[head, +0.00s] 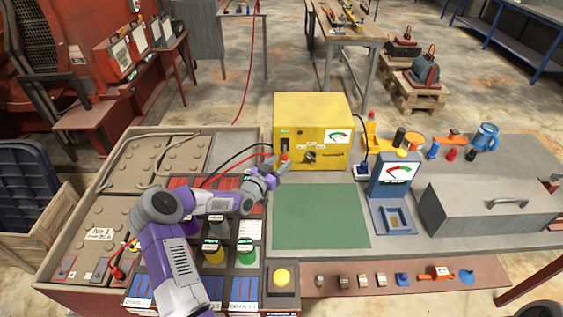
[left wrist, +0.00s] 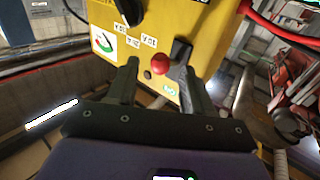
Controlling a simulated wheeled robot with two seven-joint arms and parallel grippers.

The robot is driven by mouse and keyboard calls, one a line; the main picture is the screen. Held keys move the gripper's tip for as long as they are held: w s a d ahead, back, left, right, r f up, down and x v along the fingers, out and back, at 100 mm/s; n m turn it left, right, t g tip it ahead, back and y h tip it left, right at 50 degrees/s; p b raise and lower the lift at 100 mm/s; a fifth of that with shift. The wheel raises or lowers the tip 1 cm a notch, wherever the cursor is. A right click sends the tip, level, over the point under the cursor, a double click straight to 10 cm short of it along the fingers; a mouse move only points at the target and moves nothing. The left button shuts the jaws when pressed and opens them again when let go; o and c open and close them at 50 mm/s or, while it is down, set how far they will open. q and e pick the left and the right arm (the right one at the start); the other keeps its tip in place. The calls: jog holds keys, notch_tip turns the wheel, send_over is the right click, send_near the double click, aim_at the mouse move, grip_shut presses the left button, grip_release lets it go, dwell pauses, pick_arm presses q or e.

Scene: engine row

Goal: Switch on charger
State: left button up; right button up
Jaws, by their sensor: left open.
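In the left wrist view the charger (left wrist: 155,25) fills the top, turned around. A red ball knob (left wrist: 160,64) shows between the open fingers, beside a dark lever-like part (left wrist: 181,53). The fingers lie on either side of the knob; I cannot tell whether either touches it. My right gripper is not in view.
Red and black cables (head: 236,163) run from the charger's left side. A green mat (head: 320,216) lies before it, with a blue gauge device (head: 394,185) and a grey toolbox (head: 490,205) to the right. A compartment tray (head: 249,257) lies under my left arm.

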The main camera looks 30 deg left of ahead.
pick_arm(q)
jog(key=shift+w, duration=0.8)
grip_shut()
